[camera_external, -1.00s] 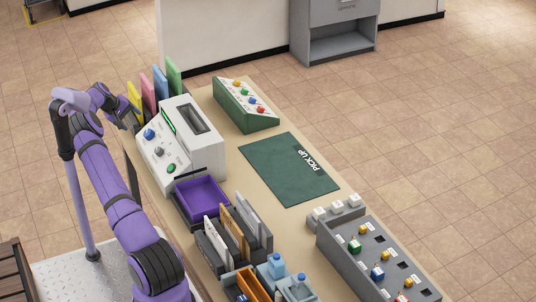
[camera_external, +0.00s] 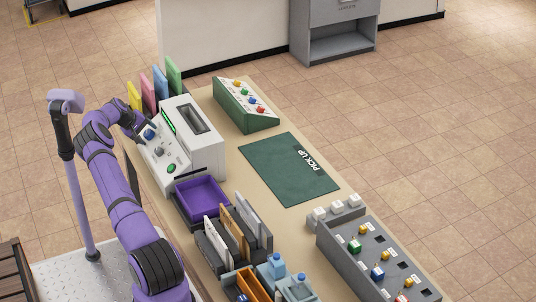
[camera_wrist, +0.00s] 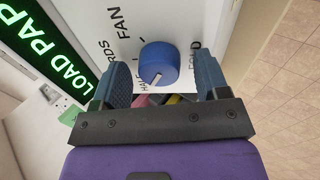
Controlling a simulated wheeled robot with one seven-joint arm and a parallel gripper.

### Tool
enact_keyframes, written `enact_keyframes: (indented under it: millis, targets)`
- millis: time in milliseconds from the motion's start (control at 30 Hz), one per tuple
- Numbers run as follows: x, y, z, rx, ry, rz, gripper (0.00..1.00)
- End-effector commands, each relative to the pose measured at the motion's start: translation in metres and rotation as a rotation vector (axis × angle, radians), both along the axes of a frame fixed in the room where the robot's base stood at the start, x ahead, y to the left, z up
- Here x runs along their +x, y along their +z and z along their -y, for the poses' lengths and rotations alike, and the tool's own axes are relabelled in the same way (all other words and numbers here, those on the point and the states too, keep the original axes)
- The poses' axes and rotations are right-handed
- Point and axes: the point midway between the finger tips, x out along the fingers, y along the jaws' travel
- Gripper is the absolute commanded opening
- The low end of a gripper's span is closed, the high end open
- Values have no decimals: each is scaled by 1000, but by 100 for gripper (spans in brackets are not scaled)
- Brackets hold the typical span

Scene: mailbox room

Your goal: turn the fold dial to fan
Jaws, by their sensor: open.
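The white machine (camera_external: 205,135) stands at the far left of the table, with a blue dial (camera_external: 150,133), a grey knob and a green button on its sloped front. In the wrist view the blue dial (camera_wrist: 159,63) sits on the white panel among the printed words FAN, HALF and FOLD, the last two partly hidden. Its pale pointer mark is at the lower part of its face. My gripper (camera_wrist: 163,85) is open, one finger on each side of the dial, which appears between the fingers but not gripped. Contact cannot be told.
A green lit display (camera_wrist: 45,50) reading LOAD PAP is left of the dial. Coloured folders (camera_external: 160,82) stand behind the machine. A purple tray (camera_external: 201,196) is in front of it. A green mat (camera_external: 270,175) lies right.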

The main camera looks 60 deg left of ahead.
Motion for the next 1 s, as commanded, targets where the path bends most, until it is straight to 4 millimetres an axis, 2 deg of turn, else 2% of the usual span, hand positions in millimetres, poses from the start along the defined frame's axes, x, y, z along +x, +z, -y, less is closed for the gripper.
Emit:
enact_keyframes:
  millis: [233,400,467,767,1000]
  targets:
    - [0,0,0,0,0,0,68]
    - [0,0,0,0,0,0,29]
    - [0,0,0,0,0,0,19]
    - [0,0,0,17,-24,1,19]
    - [0,0,-1,87,-125,0,19]
